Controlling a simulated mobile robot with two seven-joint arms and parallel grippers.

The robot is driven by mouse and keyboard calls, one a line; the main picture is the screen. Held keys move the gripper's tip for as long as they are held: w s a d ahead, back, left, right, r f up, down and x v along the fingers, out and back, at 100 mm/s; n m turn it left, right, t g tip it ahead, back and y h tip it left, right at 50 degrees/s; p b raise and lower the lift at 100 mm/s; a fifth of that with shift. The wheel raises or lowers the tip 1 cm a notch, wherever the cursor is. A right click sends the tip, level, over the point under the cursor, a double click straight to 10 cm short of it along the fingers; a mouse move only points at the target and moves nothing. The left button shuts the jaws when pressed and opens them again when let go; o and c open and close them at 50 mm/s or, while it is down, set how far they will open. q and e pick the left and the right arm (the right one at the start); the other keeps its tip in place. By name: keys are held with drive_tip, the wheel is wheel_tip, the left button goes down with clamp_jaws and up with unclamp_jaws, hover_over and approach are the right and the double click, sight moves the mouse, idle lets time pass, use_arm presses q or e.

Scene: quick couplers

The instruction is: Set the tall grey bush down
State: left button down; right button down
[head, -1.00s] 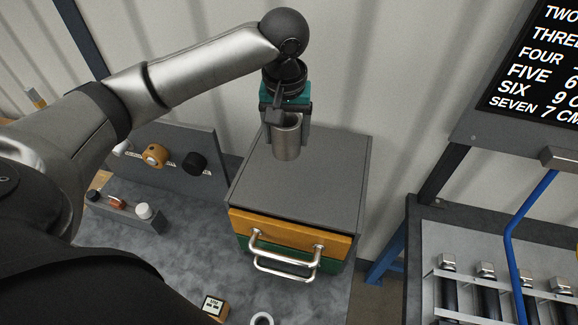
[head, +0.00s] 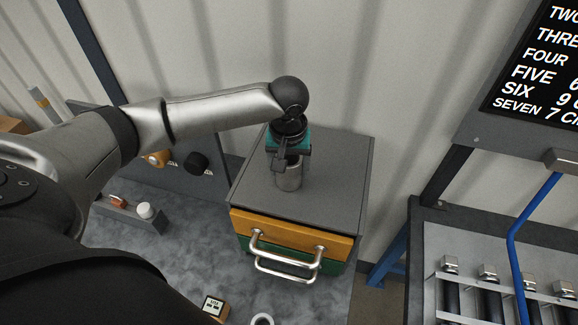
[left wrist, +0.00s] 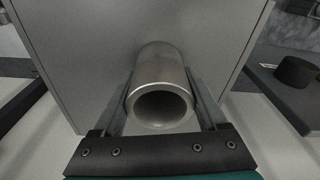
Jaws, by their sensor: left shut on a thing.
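The tall grey bush (head: 289,178) is a smooth metal cylinder with a hollow bore. It is upright over the grey top of the drawer cabinet (head: 335,185), and its lower end appears to be at that top; I cannot tell for sure whether it touches. My left gripper (head: 291,160) comes down from above and is shut on the bush near its upper end. In the left wrist view the bush (left wrist: 160,85) sits between the two fingers (left wrist: 160,98), with its open end facing the camera. My right gripper is not in view.
The cabinet has an orange drawer (head: 285,232) and a green one with metal handles. A grey panel with knobs stands to the left. A low block with a white knob (head: 145,211) is in front of it. A rack with a blue bar is at right.

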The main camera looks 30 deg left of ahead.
use_arm(q)
unclamp_jaws()
drive_tip(key=shift+f, duration=0.1)
drive_tip(key=r, duration=0.7)
drive_tip(key=s+r, duration=0.1)
drive_tip(key=r, duration=0.3)
drive_tip(key=shift+d+p, duration=0.3)
drive_tip(key=shift+s+r, duration=0.15)
drive_tip(key=shift+r, duration=0.45)
